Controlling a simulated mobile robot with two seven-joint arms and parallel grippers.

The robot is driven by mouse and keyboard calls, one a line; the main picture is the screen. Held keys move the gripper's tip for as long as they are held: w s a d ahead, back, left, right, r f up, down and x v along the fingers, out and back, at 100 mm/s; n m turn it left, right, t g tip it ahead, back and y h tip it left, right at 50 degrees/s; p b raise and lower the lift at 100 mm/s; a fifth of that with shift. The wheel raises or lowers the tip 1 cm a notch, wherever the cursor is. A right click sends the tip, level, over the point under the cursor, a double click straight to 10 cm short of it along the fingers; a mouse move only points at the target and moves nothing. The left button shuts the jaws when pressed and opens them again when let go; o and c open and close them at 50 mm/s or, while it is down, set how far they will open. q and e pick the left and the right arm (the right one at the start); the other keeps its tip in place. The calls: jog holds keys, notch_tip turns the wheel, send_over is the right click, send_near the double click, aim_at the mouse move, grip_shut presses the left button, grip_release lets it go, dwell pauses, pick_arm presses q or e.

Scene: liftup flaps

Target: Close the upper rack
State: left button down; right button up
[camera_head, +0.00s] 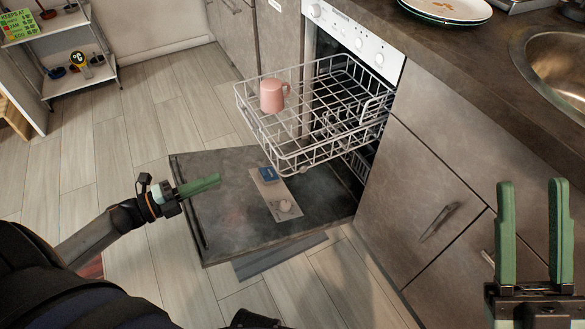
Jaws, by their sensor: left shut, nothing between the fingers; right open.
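The upper rack (300,157) is a white wire basket pulled well out of the dishwasher (352,38), above its lowered door (225,229). A pink mug (273,95) stands in the rack near its left end. My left gripper (215,181) is shut and empty, over the left part of the open door and to the lower left of the rack, apart from it. My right gripper (532,190) is open and empty at the right, in front of the cabinet fronts. The inside of the dishwasher is partly hidden by the rack.
A counter (445,65) with stacked plates (447,8) and a sink (560,55) runs along the upper right. Grey cabinets (415,190) with handles stand right of the dishwasher. A metal shelf (80,80) stands at upper left. The wooden floor between is mostly clear.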

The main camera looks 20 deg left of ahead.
pick_arm(q)
jog(key=b, duration=0.3)
send_near(277, 156)
jog(key=shift+m+h, duration=0.3)
jog(key=x, duration=0.7)
jog(key=shift+w+a+f, duration=0.1)
jog(key=shift+a+f, duration=0.1)
pick_arm(e)
jog(key=f, duration=0.3)
jog(key=shift+s+a+f, duration=0.1)
jog(key=shift+s+f, duration=0.15)
